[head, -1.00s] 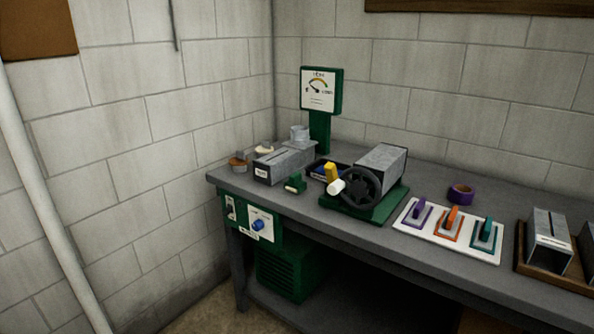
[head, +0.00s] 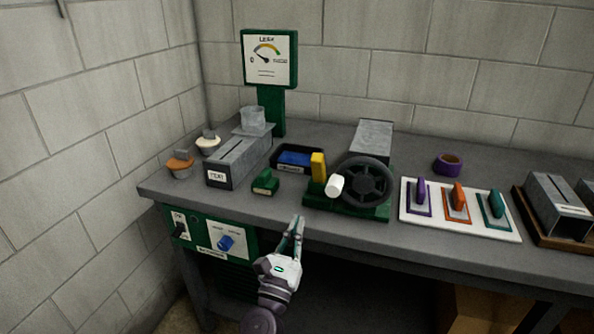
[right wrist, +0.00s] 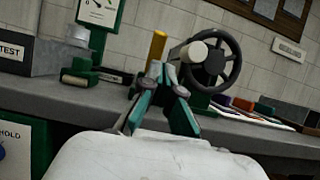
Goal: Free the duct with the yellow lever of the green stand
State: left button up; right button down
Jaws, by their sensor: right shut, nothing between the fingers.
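The green stand (head: 350,208) is on the grey bench. Its yellow lever (head: 318,166) stands upright at the left of the black handwheel (head: 372,184), which has a white knob (head: 335,186). The grey metal duct (head: 372,139) sits behind the wheel, partly hidden by it. My right gripper (head: 298,222) is shut and empty, in front of the bench edge, below and left of the stand. In the right wrist view its fingertips (right wrist: 160,70) appear just below the yellow lever (right wrist: 156,48), touching nothing that I can see. My left gripper is not in view.
A grey TEST duct (head: 238,160), a small green block (head: 265,182) and a dark tray (head: 277,150) are left of the stand. A white board (head: 460,225) with coloured handled tools is at right. A control panel (head: 190,230) is under the bench's left end.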

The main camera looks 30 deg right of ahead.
jog(key=p, duration=0.5)
send_near(316, 165)
jog(key=x, duration=0.6)
jog(key=shift+w+d+r, duration=0.15)
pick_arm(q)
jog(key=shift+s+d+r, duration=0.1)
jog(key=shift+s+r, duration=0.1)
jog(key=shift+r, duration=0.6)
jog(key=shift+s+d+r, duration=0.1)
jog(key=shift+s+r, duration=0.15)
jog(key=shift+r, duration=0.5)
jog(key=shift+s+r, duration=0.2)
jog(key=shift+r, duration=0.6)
pick_arm(e)
jog(key=shift+w+d+r, duration=0.1)
jog(key=shift+w+d, duration=0.2)
jog(key=shift+d, duration=0.05)
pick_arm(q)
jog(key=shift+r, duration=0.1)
